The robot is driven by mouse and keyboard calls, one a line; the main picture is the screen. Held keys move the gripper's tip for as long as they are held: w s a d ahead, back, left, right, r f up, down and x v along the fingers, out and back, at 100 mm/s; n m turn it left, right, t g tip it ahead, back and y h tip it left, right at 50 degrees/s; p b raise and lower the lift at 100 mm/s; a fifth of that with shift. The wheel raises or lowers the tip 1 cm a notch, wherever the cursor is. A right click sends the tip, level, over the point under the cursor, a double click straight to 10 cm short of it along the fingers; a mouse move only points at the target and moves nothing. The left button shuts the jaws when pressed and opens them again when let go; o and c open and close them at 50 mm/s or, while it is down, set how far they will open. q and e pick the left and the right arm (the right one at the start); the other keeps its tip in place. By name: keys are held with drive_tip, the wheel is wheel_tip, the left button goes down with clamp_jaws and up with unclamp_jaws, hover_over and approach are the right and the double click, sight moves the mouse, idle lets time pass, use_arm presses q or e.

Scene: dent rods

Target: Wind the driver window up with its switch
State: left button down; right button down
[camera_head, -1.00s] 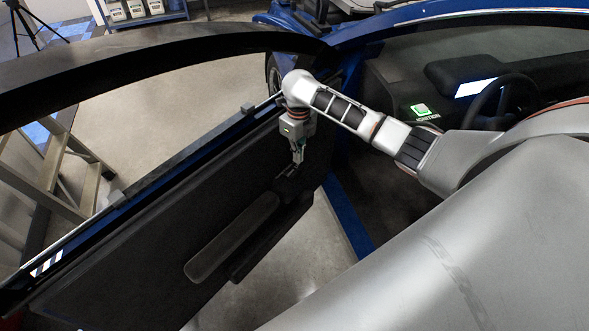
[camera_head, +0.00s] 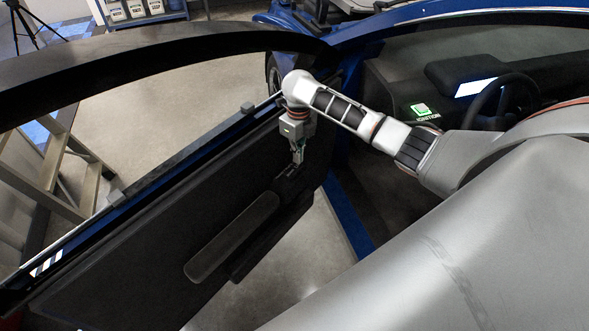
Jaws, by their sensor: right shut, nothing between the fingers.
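The driver door (camera_head: 150,245) stands open on the left, its dark inner panel facing me. Its window frame (camera_head: 190,60) shows floor through it. A thin glass edge (camera_head: 185,163) seems to run along the sill, so the window looks low. The armrest (camera_head: 232,237) slopes along the panel, with a small dark switch area (camera_head: 288,172) at its upper end. My right gripper (camera_head: 298,160) is shut and empty, pointing down at the switch area. Its tips hide part of it, and I cannot tell whether they touch. My left gripper is not in view.
A green-lit ignition button (camera_head: 420,109), a steering wheel (camera_head: 501,101) and a lit screen (camera_head: 474,88) are inside the car on the right. A stepladder (camera_head: 60,165) stands beyond the door at left. Open floor (camera_head: 150,90) lies beyond the window frame.

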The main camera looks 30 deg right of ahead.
drive_tip(key=shift+f+b, duration=0.6)
drive_tip(key=shift+f, duration=0.5)
idle(0.4)
drive_tip(key=shift+s, duration=0.1)
wheel_tip(320, 180, up, 2)
drive_tip(key=p, duration=0.3)
drive_tip(key=shift+r, duration=2.55)
